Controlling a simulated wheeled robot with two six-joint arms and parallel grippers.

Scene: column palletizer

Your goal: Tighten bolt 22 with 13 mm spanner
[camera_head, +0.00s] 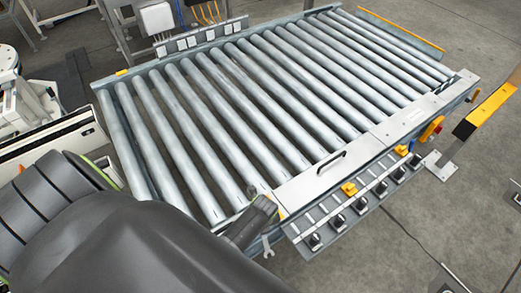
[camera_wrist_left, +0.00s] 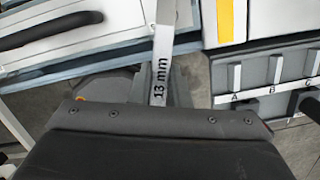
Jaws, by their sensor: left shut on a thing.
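My left gripper (camera_head: 252,222) is at the near corner of the roller conveyor (camera_head: 230,118). In the left wrist view its dark body (camera_wrist_left: 160,140) fills the bottom, and it is shut on the 13 mm spanner (camera_wrist_left: 160,75). The spanner's shaft, marked "13 mm", points up and away from the gripper. Its far end runs out of the top of the wrist view. In the head view a small bright end of the spanner (camera_head: 268,248) shows just below the gripper. I cannot make out bolt 22 in either view. My right gripper is not in view.
A grey cover with a black handle (camera_head: 331,162) lies along the conveyor's near side. Below it is a rail with several black and yellow parts (camera_head: 361,205). Lettered slots (camera_wrist_left: 265,95) show at the right of the wrist view. Open floor (camera_head: 400,240) lies in front.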

